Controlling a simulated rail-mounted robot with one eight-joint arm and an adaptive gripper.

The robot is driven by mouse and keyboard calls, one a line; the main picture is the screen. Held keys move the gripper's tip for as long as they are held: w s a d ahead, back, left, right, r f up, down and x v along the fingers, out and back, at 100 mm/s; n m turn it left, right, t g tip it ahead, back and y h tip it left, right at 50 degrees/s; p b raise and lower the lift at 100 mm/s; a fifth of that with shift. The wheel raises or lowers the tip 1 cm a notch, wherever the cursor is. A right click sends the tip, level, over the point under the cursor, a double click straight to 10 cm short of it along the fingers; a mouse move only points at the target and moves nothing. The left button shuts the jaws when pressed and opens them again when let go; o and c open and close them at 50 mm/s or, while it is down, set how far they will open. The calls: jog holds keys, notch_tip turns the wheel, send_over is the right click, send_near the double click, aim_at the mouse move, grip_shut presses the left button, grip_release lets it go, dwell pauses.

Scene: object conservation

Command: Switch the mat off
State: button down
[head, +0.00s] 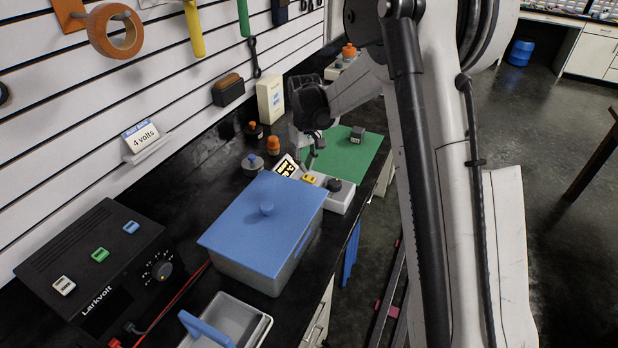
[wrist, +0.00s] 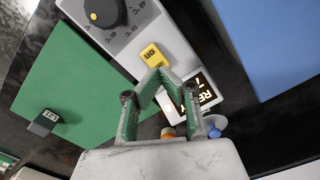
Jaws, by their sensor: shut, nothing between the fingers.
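The green mat (head: 362,156) lies at the bench's far front edge; it also shows in the wrist view (wrist: 80,70). A pale control box (head: 342,199) stands beside it with a black dial (wrist: 105,12) and a yellow switch (wrist: 152,55). The switch carries dark lettering, too small to read surely. A black-and-white display (wrist: 203,90) is partly hidden by a finger. My gripper (wrist: 161,76) is shut and empty, its tips over the box just by the yellow switch. I cannot tell whether they touch it. In the head view my gripper (head: 312,155) is partly hidden.
A small dark block (wrist: 44,122) sits on the mat. A grey box with a blue lid (head: 262,222) stands close to the control box. Orange-topped (head: 273,145) and blue-topped (head: 252,163) items stand behind. A black power supply (head: 100,270) is at the left.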

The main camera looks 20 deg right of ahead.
aim_at(306, 176)
jog(key=shift+f+b, duration=1.1)
jog(key=shift+f, duration=0.25)
dwell(0.8)
jog(key=shift+r, duration=0.15)
jog(key=shift+r+p, duration=1.4)
jog(key=shift+r, duration=2)
